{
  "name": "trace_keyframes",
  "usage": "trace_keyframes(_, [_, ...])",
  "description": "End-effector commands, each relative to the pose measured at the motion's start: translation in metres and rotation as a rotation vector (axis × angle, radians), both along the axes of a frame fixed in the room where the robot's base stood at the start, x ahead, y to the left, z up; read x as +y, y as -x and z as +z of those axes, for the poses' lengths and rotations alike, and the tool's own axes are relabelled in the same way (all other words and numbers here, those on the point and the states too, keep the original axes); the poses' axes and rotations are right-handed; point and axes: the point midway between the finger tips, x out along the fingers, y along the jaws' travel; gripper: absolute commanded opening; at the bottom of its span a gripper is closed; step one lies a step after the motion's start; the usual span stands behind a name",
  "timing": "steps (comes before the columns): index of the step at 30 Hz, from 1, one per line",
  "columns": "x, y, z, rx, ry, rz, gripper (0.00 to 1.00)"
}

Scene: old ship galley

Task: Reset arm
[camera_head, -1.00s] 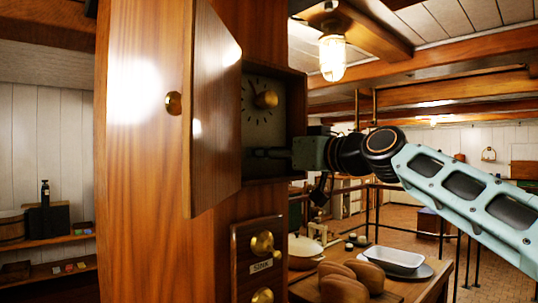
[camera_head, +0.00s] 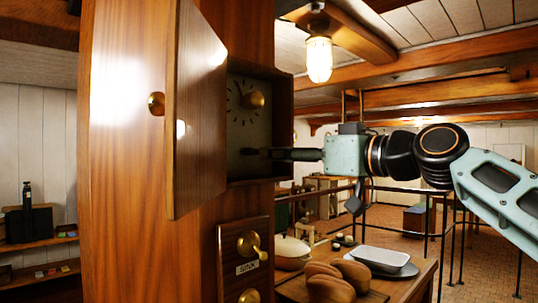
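My gripper (camera_head: 248,152) is at the end of my arm, which reaches in from the right. Its dark fingers extend left into an open wooden wall box (camera_head: 285,130).
Below the box is a panel labelled SINK (camera_head: 246,268) with brass knobs. Dark railings (camera_head: 428,230) stand behind. A caged lamp (camera_head: 319,58) hangs above.

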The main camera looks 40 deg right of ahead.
Motion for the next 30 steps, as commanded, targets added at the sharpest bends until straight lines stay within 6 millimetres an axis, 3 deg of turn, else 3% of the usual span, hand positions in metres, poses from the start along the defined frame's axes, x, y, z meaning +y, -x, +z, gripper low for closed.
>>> trace_keyframes(7, [-0.001,0.021,0.000,0.000,0.000,0.000,0.62])
trace_keyframes(30, [-0.002,0.022,0.000,0.000,0.000,0.000,0.62])
